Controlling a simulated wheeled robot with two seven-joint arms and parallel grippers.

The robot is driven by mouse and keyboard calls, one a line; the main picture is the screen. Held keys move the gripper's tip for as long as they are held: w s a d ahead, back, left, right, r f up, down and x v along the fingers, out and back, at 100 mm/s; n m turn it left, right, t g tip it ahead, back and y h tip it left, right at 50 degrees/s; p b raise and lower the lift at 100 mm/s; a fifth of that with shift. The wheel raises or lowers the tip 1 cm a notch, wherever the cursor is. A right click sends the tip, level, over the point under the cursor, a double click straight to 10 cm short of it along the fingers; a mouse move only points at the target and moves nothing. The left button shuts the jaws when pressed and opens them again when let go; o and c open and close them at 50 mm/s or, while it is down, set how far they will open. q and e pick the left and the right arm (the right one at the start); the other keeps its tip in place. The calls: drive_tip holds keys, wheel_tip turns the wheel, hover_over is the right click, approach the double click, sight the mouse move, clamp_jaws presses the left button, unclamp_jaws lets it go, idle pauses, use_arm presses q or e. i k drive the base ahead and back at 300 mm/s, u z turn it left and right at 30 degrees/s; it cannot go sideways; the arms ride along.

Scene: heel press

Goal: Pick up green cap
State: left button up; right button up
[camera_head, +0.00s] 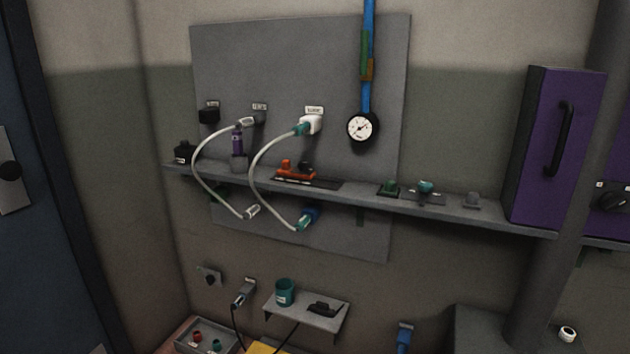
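Several small green or teal pieces show, and I cannot tell for sure which is the green cap. A dark green cap-like piece (389,187) sits on a small base on the wall shelf (480,216). A teal knob-like piece (426,187) stands on a grey plate just right of it. A small green piece (217,345) lies in the grey tray (206,338) at the lower left, beside a red one (196,335). Neither gripper is in view.
A grey wall panel (290,70) carries white hoses, a blue pipe (368,60) and a gauge (362,127). A purple cabinet (556,150) stands at the shelf's right end. A lower small shelf (330,322) holds a teal cup (285,292) and a black piece (323,309).

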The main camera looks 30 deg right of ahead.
sight(388, 188)
drive_tip(key=u, duration=0.25)
drive_tip(key=i, duration=0.9)
drive_tip(key=z, duration=0.25)
